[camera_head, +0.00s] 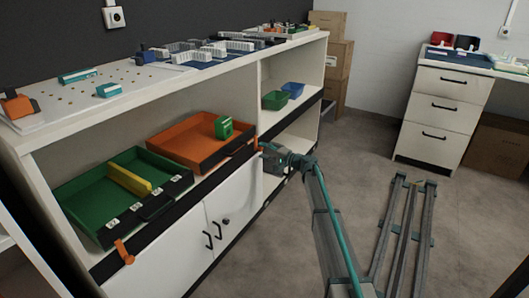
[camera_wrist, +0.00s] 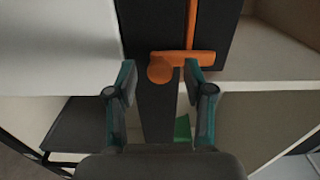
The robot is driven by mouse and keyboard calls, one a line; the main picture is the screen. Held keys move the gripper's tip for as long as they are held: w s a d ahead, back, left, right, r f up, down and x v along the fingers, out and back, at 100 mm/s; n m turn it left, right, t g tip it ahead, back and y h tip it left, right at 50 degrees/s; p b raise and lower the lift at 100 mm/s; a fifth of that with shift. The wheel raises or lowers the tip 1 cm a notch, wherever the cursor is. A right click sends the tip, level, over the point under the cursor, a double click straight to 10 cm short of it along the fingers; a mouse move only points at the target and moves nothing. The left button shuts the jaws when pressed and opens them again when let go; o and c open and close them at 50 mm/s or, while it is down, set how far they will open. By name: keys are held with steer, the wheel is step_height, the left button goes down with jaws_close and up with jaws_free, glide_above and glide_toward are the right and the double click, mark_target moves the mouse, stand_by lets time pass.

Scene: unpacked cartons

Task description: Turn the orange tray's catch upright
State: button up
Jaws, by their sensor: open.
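The orange tray (camera_head: 178,157) sits on the shelf's upper level, with a green block (camera_head: 223,127) in it. An orange catch (camera_head: 256,143) is at its right front corner, mostly behind my gripper (camera_head: 263,151). In the wrist view the catch (camera_wrist: 190,57) has a bar lying across the picture and a round knob at its left end. My gripper (camera_wrist: 160,76) is open, with its two fingers just short of the catch. The left finger is left of the knob; the right finger is close to the bar. I cannot tell whether they touch.
A green tray (camera_head: 75,197) with a yellow divider stands left of the orange tray; its own orange catch (camera_head: 123,252) hangs at the front. Green (camera_head: 274,100) and blue (camera_head: 293,89) bins stand on the right shelf. The floor in front is open beside the rails (camera_head: 404,235).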

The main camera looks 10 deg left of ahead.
steer(key=shift+s+d, duration=0.1)
steer(key=shift+d, duration=0.05)
steer(key=v, duration=1.1)
steer(key=shift+s+d, duration=0.2)
steer(key=shift+d, duration=0.1)
